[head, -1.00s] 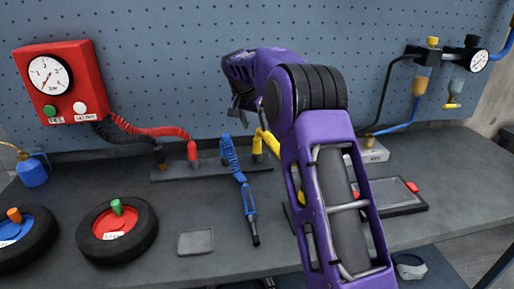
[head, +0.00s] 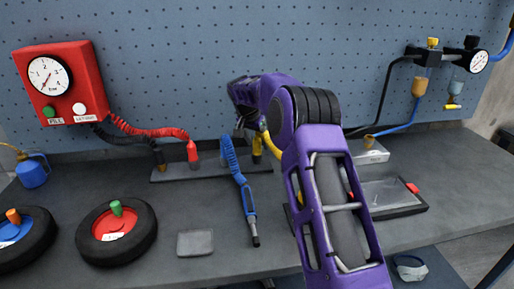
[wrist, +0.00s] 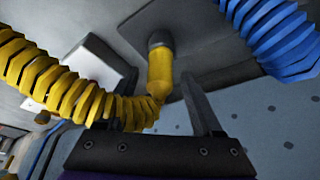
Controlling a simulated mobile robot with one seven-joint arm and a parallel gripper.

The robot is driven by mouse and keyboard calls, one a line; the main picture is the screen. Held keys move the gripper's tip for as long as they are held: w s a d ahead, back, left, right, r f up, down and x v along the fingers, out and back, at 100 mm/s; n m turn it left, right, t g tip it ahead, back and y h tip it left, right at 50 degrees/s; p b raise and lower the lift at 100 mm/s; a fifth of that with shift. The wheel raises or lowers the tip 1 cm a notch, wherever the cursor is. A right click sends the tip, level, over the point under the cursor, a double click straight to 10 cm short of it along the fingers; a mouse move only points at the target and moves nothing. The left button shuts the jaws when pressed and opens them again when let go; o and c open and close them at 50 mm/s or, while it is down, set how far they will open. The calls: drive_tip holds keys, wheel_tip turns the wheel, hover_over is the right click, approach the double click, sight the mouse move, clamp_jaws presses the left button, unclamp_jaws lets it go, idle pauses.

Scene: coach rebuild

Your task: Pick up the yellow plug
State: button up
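The yellow plug (head: 257,148) stands upright in a dark strip (head: 205,171) on the bench, partly hidden by my arm in the head view. In the wrist view the yellow plug (wrist: 160,72) has a dark metal collar at the strip, and a coiled yellow hose (wrist: 60,85) leads off to the left. My gripper (head: 241,129) is above and slightly left of the plug in the head view. In the wrist view my gripper (wrist: 160,80) is open, with one finger on each side of the plug. Gaps show between plug and fingers.
A blue coiled hose (head: 231,158) with a blue tool (head: 250,212) lies close beside the plug. A pegboard (head: 200,70) rises behind. A flat grey pad (head: 195,243) lies in front.

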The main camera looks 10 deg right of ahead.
clamp_jaws()
wheel_tip(320, 180, up, 10)
drive_tip(key=shift+p, duration=0.85)
wheel_tip(320, 180, up, 5)
drive_tip(key=shift+f+p, duration=0.1)
drive_tip(key=shift+p, duration=1.15)
drive_tip(key=shift+s, duration=0.1)
